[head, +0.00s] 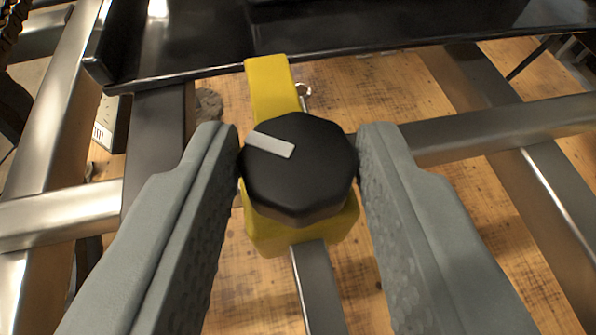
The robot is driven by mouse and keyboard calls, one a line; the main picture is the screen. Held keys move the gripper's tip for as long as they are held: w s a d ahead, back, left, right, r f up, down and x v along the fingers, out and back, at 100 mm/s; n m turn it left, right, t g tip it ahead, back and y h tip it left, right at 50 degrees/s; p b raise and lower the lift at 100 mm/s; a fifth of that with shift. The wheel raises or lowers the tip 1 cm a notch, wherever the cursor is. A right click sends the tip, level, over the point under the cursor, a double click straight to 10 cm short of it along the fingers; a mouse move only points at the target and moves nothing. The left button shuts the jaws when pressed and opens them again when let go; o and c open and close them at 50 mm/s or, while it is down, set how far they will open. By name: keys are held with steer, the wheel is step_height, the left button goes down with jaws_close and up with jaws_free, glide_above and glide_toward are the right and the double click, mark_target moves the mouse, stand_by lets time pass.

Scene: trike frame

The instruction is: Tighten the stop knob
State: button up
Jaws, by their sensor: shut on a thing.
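The stop knob (310,178) is black and many-sided, with a light grey bar marked on its top that points to the left and slightly up. It sits on a yellow bracket (270,88) in the middle of the head view. My gripper (298,160) has one grey finger on each side of the knob, and both fingertips touch its sides. The gripper is shut on the knob. The knob hides part of the yellow bracket, and its underside and shaft are hidden.
A metal bar (318,290) runs from below the bracket toward me. Metal frame tubes cross at left (60,213) and right (500,130). A black tray-like panel (330,30) spans the top, behind the bracket. A wooden surface (400,85) lies below the frame.

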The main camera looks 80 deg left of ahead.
mark_target(261, 209)
steer(key=m+t, duration=0.2)
steer(key=m+t+h, duration=0.1)
steer(key=m+t, duration=0.1)
steer(key=shift+s+a+t+h, duration=0.15)
steer(key=shift+s+t+h, duration=0.15)
steer(key=shift+s, duration=0.1)
steer(key=shift+s+a+m+t+h, duration=0.15)
steer(key=shift+m+t+h, duration=0.95)
steer(key=shift+m+t, duration=0.4)
steer(key=shift+m+h, duration=0.3)
steer(key=shift+m, duration=0.2)
steer(key=o, duration=1)
step_height(261, 209, up, 10)
